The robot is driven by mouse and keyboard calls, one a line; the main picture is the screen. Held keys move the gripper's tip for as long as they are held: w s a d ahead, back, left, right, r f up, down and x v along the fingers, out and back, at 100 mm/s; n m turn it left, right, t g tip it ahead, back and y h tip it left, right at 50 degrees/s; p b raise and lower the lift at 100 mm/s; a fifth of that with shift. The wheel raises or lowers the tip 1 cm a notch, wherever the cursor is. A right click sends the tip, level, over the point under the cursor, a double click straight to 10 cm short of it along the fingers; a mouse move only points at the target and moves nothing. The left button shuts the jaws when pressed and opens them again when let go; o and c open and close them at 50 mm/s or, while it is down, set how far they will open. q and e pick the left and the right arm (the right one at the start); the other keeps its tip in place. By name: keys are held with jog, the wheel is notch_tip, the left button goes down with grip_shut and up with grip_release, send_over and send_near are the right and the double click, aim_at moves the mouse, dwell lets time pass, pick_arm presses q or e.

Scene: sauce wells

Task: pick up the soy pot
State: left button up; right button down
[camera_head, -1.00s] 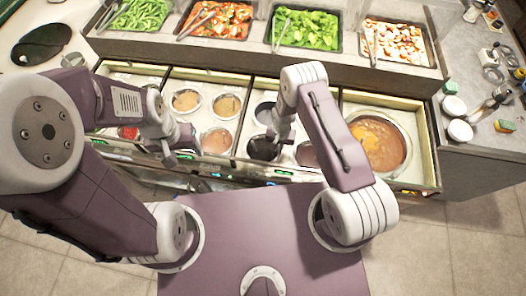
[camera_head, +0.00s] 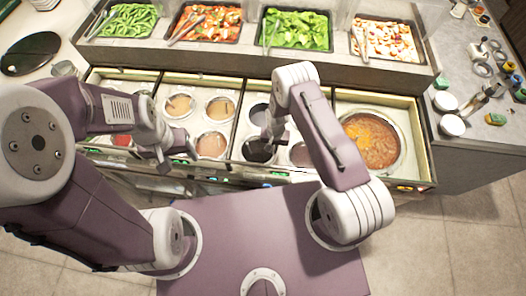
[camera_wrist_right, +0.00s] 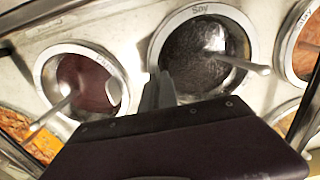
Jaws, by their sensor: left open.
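The soy pot (camera_head: 259,151) is a round pot of dark sauce in the front row of the counter wells. In the right wrist view it is labelled "Soy" (camera_wrist_right: 190,62), and a ladle handle sticks out over its rim. My right gripper (camera_head: 272,137) is at the pot's rim. Its two fingers (camera_wrist_right: 158,90) look close together at the rim's near left side; whether they clamp it is unclear. The pot looks seated in its well. My left gripper (camera_head: 172,160) is open and empty, by the wells further left.
The plum pot (camera_wrist_right: 88,82) stands close beside the soy pot, with its own ladle. Pale sauce pots (camera_head: 212,145) lie to the left, a large soup pot (camera_head: 372,140) to the right. Food trays (camera_head: 297,30) line the raised back shelf.

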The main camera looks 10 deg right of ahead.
jog(key=shift+w+r, duration=0.1)
notch_tip(320, 180, up, 18)
jog(key=b, duration=0.2)
jog(key=shift+b, duration=0.35)
notch_tip(320, 180, up, 2)
jog(key=shift+r+p, duration=0.1)
jog(key=shift+p, duration=0.85)
jog(key=shift+m, duration=0.3)
